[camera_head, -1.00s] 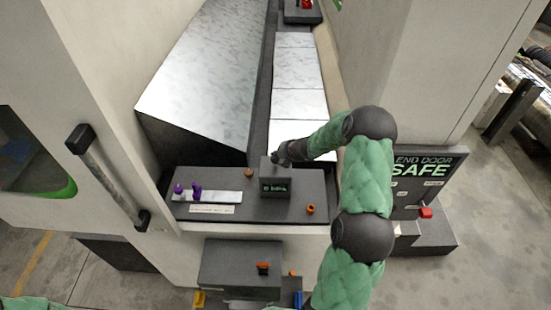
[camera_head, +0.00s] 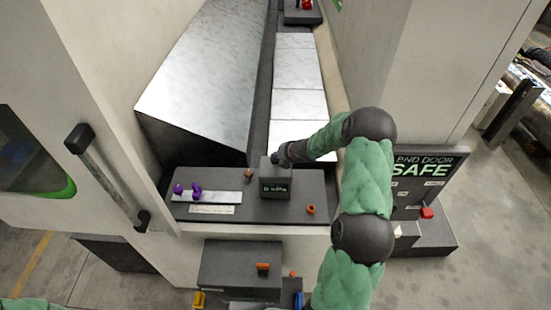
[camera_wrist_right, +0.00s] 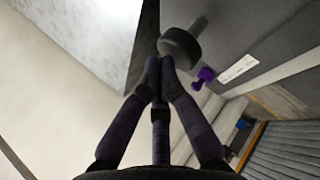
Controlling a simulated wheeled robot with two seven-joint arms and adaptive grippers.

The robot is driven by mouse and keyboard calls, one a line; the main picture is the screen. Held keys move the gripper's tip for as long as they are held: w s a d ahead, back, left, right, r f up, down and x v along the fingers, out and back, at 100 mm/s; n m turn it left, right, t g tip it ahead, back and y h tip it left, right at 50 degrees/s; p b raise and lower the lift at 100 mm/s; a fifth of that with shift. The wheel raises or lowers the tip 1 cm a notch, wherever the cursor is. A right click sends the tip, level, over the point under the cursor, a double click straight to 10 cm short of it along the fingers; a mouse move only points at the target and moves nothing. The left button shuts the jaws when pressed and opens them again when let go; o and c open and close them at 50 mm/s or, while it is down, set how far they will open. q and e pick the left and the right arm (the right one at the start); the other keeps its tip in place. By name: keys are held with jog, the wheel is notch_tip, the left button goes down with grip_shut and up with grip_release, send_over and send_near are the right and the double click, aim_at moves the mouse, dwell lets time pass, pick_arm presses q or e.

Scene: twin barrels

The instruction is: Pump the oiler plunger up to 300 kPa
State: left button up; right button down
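The oiler is a dark box (camera_head: 275,187) with a small green kPa display, whose digits are too small to read surely. It stands on the dark shelf in the head view. My right gripper (camera_head: 281,157) is at the top of the oiler, coming in from the right. In the right wrist view, its fingers (camera_wrist_right: 160,62) are together, with no gap visible between the tips. A dark round plunger knob (camera_wrist_right: 180,47) on a short stem lies right by the fingertips; I cannot tell whether they touch. My left gripper is out of view.
A lower grey box (camera_head: 240,262) stands in front. Pale machine walls rise on both sides. An END DOOR SAFE panel (camera_head: 428,165) is at right.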

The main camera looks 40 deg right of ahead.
aim_at(277, 159)
jog(key=shift+f+b, duration=0.65)
jog(key=shift+f, duration=0.2)
dwell(0.6)
jog(key=shift+r, duration=0.1)
dwell(0.4)
jog(key=shift+r+p, duration=1.55)
jog(key=shift+p, duration=0.2)
notch_tip(277, 159, up, 5)
jog(key=p, duration=0.5)
jog(key=shift+f, duration=0.1)
dwell(1.0)
